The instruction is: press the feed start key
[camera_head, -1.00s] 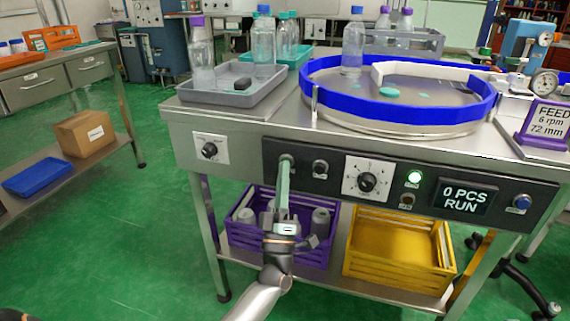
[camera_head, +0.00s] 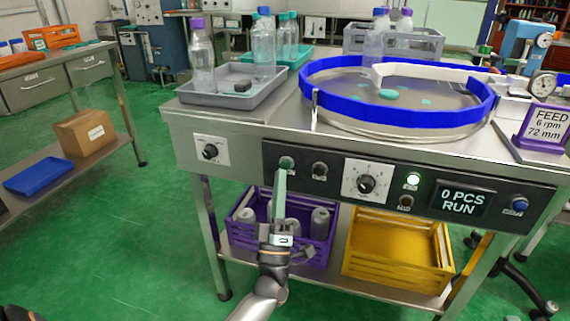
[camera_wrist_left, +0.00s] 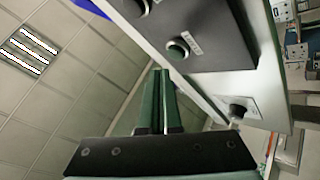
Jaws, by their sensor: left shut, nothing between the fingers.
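In the left wrist view the fingers (camera_wrist_left: 160,72) lie side by side. In the head view a small gap or light touch at the button cannot be told. My right gripper is not in view.
The blue-rimmed turntable (camera_head: 420,112) and a grey bottle tray (camera_head: 215,98) stand above. A purple crate (camera_head: 318,252) and a yellow crate (camera_head: 395,262) are on the shelf below.

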